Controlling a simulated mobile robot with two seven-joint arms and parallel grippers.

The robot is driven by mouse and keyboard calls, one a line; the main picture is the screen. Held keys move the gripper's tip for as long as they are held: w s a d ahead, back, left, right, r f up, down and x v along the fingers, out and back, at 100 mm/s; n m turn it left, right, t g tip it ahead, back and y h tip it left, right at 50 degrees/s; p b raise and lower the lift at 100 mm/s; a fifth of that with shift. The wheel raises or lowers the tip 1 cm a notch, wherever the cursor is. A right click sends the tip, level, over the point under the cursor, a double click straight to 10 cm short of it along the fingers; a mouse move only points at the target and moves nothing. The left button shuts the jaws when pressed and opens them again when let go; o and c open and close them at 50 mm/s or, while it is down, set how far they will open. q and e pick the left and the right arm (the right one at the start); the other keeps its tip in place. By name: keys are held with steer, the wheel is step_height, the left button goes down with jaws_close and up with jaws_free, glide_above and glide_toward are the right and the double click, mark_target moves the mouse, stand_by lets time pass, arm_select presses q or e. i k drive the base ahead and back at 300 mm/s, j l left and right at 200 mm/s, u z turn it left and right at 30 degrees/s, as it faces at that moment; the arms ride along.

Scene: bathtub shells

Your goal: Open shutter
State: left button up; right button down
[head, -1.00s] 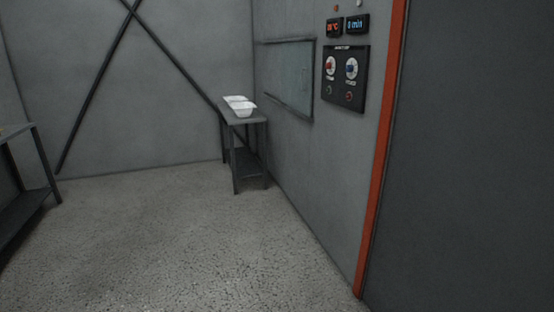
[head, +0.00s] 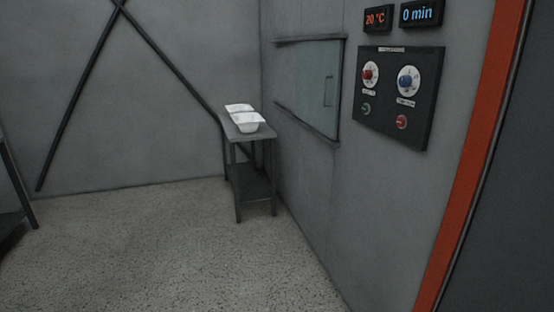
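The shutter (head: 307,84) is a grey-green panel set in the grey wall on the right, with dark rails along its top and bottom edges. A narrow upright handle recess (head: 328,91) shows near its right edge. The panel covers the whole visible opening, so it looks closed. Neither of my grippers is in the head view.
A dark control panel (head: 398,96) with a red knob, a blue knob and small buttons is right of the shutter, under two displays. An orange strip (head: 470,160) edges the right. The floor ahead is clear.

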mark_target(320, 65)
steer(key=i+z, duration=0.15)
steer(key=i, duration=1.35)
steer(key=i+z, duration=0.35)
steer(key=i+j+z, duration=0.15)
steer(key=i+z, duration=0.15)
steer(key=i, duration=0.25)
steer(key=i+j+z, duration=0.35)
steer(key=i+z, duration=0.15)
